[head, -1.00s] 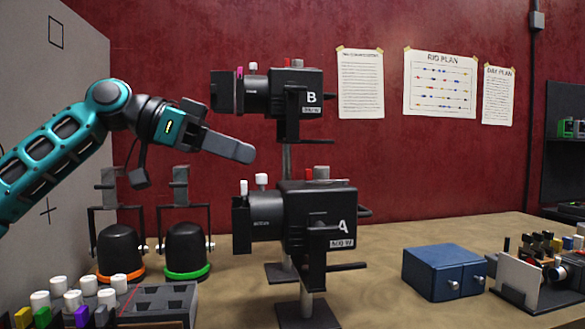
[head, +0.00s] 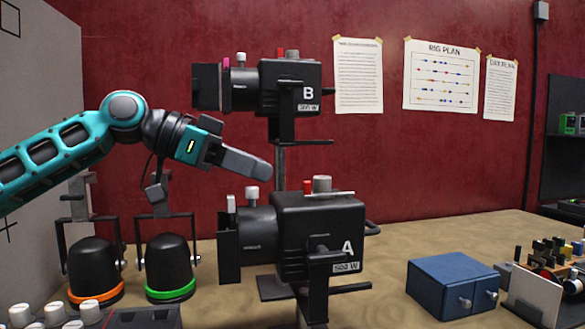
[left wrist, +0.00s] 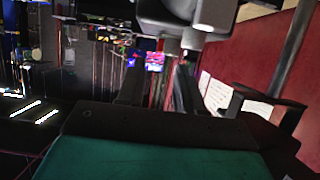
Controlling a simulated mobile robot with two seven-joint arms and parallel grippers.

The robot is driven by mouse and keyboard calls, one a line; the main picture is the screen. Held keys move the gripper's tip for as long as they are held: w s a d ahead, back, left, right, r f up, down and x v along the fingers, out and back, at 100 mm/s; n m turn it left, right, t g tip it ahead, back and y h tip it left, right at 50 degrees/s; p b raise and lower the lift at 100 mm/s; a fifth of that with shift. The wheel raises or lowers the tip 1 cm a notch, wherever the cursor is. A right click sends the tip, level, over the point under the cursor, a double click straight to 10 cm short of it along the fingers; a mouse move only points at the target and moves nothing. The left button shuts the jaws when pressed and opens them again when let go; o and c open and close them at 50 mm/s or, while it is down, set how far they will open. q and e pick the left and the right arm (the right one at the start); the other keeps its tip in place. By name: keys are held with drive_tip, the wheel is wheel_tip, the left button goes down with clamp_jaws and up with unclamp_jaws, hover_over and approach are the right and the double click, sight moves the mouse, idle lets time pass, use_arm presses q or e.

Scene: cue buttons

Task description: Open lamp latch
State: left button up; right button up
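Lamp A (head: 318,235), a black lamp head on a stand, is at the middle of the head view. On its top are a red piece (head: 307,186), a grey round knob (head: 322,183) and a thin metal bar (head: 328,194). Which part is the latch I cannot tell. Lamp B (head: 290,88), similar, sits higher behind it. My left gripper (head: 247,163) is empty, left of and slightly above lamp A's top, apart from the knob. In the left wrist view its two dark fingers (left wrist: 157,90) stand apart with a gap. My right gripper is out of view.
Two black domes with an orange ring (head: 95,270) and a green ring (head: 170,270) stand at left below my arm. White-capped knobs (head: 55,314) are at front left. A blue box (head: 452,283) is at right. A grey panel (head: 35,130) borders the left.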

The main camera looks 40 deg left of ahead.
sight(304, 185)
use_arm(q)
drive_tip(key=p+x, duration=0.2)
drive_tip(key=p, duration=0.1)
drive_tip(key=p+x, duration=0.1)
drive_tip(key=x, duration=0.1)
drive_tip(key=shift+w+d+r, duration=0.1)
drive_tip(key=shift+r, duration=0.15)
drive_tip(key=shift+w+d+p, duration=0.15)
drive_tip(key=shift+w+p, duration=0.1)
drive_tip(key=shift+p, duration=0.4)
drive_tip(key=shift+w+d+f+p, duration=0.2)
drive_tip(key=shift+w+f+p, duration=0.05)
drive_tip(key=shift+p, duration=0.25)
drive_tip(key=shift+w+d+f+p, duration=0.25)
drive_tip(key=shift+w+p, duration=0.1)
drive_tip(key=shift+p, duration=0.25)
drive_tip(key=shift+w+d+f, duration=0.15)
drive_tip(key=shift+d+f, duration=0.05)
drive_tip(key=shift+f, duration=0.05)
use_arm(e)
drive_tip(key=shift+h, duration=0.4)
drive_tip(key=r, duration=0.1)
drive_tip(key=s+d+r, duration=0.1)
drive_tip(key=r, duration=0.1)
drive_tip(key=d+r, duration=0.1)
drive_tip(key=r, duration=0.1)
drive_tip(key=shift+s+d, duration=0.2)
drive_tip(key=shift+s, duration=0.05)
